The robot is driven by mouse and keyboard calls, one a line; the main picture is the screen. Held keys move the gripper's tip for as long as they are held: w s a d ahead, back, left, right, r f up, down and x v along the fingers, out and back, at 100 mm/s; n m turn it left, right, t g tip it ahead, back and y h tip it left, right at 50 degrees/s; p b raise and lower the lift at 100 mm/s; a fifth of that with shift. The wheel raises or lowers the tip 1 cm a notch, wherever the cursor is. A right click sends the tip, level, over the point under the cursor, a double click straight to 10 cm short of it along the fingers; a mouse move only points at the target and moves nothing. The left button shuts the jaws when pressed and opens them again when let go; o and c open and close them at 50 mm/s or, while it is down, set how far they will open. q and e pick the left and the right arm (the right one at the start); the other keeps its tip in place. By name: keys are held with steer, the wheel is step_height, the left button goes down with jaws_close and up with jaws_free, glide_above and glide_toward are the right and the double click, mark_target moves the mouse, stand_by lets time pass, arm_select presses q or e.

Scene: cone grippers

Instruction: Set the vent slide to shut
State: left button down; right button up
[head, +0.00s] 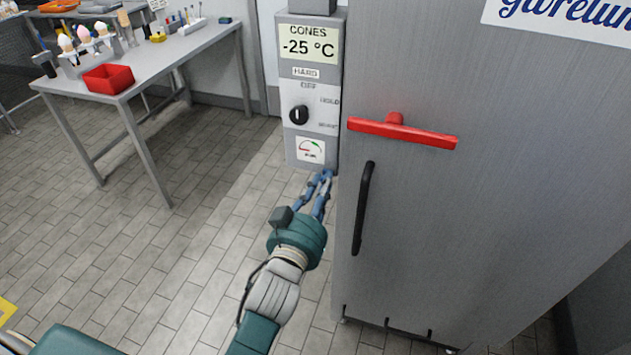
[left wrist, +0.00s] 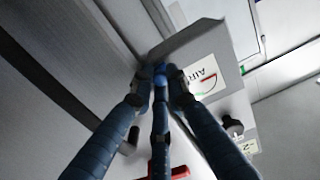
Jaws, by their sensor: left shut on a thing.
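The grey control box (head: 312,95) marked CONES, -25 °C, stands left of the big steel cabinet. It carries a black knob (head: 299,115) and a dial label (head: 311,149) near its lower edge. My left gripper (head: 326,174) is at the bottom right corner of this box, beside the cabinet. In the left wrist view its blue fingers (left wrist: 160,74) close together at the box's underside, near the dial label marked AIR (left wrist: 199,78). The gripper is shut on the vent slide, which the fingers hide. The slide's position cannot be seen. My right gripper is not in view.
The steel cabinet (head: 500,225) fills the right, with a red bar handle (head: 403,132) and a black handle (head: 363,208) close to my left gripper. A steel table (head: 170,55) with a red bin (head: 108,78) stands at back left. The tiled floor between is clear.

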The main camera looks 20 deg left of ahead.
arm_select(q)
steer(key=shift+r, duration=0.2)
steer(key=c, duration=1.9)
jaws_free()
steer(key=shift+d, duration=0.1)
steer(key=shift+c, duration=0.2)
steer(key=shift+o, duration=1.1)
steer(key=shift+d, duration=0.2)
steer(key=shift+a+f, duration=0.1)
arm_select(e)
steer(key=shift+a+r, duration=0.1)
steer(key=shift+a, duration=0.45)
